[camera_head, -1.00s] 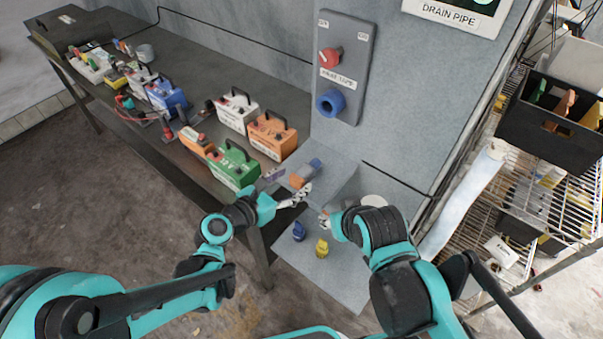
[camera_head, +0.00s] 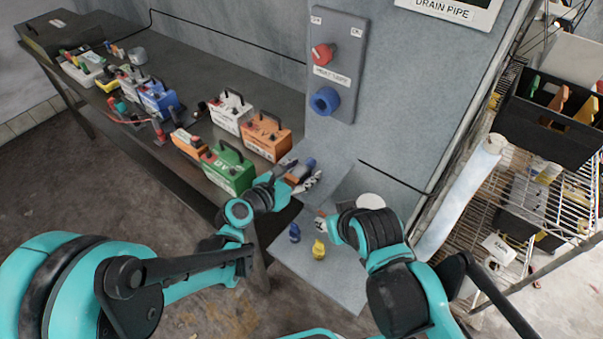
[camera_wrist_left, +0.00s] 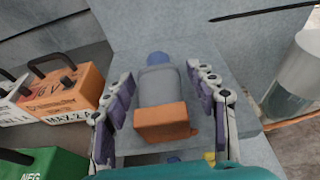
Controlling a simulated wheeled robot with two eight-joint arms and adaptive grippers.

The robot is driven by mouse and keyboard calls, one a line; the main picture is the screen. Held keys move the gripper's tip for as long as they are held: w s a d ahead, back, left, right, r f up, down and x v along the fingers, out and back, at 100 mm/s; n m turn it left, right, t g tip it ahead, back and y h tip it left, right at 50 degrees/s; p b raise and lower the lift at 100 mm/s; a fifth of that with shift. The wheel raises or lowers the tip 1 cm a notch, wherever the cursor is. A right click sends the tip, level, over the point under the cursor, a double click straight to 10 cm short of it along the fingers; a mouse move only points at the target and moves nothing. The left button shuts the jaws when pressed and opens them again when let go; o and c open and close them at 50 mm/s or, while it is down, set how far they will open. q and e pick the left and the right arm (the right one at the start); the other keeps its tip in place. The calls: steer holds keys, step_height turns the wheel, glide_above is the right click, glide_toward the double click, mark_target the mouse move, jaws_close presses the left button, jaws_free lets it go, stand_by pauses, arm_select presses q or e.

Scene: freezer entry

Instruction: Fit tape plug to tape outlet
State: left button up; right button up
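The tape plug (camera_head: 299,174), with an orange end, a grey body and a blue tip, lies on a grey wall shelf. In the left wrist view the plug (camera_wrist_left: 160,88) points its blue tip away from me. My left gripper (camera_wrist_left: 162,78) is open, with one finger on each side of the plug and narrow gaps between. The tape outlet (camera_head: 325,101) is a blue round socket on the grey wall panel, below a red knob (camera_head: 323,54). My right gripper (camera_head: 322,225) is low at the shelf's right; its fingers are mostly hidden by its wrist.
A blue plug (camera_head: 294,233) and a yellow plug (camera_head: 319,250) stand on the lower grey shelf (camera_head: 345,285). A dark bench (camera_head: 200,60) with several battery boxes, including a green one (camera_head: 228,172), is at the left. A wire rack (camera_head: 515,195) with a black bin stands right.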

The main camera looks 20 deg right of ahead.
arm_select(q)
steer(key=c, duration=1)
steer(key=shift+s+a, duration=0.6)
steer(key=shift+a, duration=0.1)
steer(key=s+a, duration=0.1)
steer(key=a, duration=0.1)
steer(key=s+a, duration=0.2)
steer(key=shift+s+a+f+b, duration=0.1)
steer(key=shift+a+f+b, duration=0.1)
steer(key=shift+b, duration=0.15)
stand_by(0.5)
steer(key=shift+d+r, duration=0.1)
step_height(320, 180, up, 18)
steer(key=p, duration=1.5)
glide_above(295, 174)
steer(key=shift+s, duration=0.1)
